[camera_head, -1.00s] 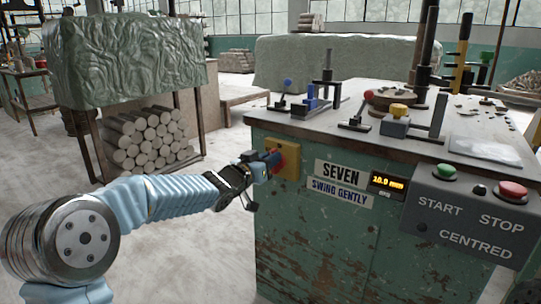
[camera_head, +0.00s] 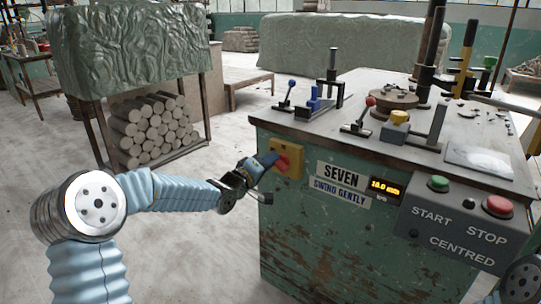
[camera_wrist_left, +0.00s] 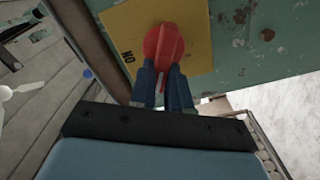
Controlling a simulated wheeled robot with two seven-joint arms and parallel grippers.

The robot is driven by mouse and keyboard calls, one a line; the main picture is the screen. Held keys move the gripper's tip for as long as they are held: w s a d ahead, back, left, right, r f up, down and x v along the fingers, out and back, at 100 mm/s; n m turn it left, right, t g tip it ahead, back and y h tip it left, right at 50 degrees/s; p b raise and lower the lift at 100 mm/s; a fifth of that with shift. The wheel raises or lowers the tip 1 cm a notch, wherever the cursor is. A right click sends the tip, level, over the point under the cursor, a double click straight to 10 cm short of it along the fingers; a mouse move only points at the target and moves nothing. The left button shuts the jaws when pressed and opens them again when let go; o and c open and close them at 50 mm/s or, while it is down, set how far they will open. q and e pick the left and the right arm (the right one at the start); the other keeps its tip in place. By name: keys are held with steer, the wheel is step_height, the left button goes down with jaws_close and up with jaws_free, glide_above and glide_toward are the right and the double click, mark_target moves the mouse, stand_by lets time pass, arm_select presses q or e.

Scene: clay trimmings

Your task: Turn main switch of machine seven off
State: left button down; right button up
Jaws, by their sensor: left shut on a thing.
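The main switch is a red knob (camera_head: 282,163) on a yellow plate (camera_head: 294,150), on the green side of machine seven (camera_head: 330,235). A sign (camera_head: 340,174) beside it reads SEVEN. My left gripper (camera_head: 267,162) is at the knob. In the left wrist view its two dark blue fingers (camera_wrist_left: 164,82) are shut on the ridge of the red knob (camera_wrist_left: 164,42), one on each side. The word ON shows on the yellow plate (camera_wrist_left: 195,17) left of the knob, turned upside down. The fingertips hide part of the knob. My right gripper is out of view.
A grey box (camera_head: 455,238) with green START and red STOP buttons is on the machine's right. A lit display (camera_head: 384,188) is beside the sign. Levers stand on the machine top (camera_head: 345,97). A rack (camera_head: 205,95) with clay rolls stands behind left.

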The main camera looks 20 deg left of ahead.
arm_select(q)
steer(key=shift+a+f+n+p, duration=0.15)
steer(key=shift+n+p, duration=0.2)
steer(key=shift+n, duration=0.6)
steer(key=shift+d+f+n+p, duration=0.1)
steer(key=shift+f+n+p, duration=0.15)
steer(key=shift+n, duration=0.65)
steer(key=shift+a+f+n+p, duration=0.1)
steer(key=shift+n+p, duration=0.3)
steer(key=shift+n, duration=0.55)
steer(key=c, duration=1.1)
jaws_free()
steer(key=v, duration=1.3)
steer(key=shift+s, duration=0.35)
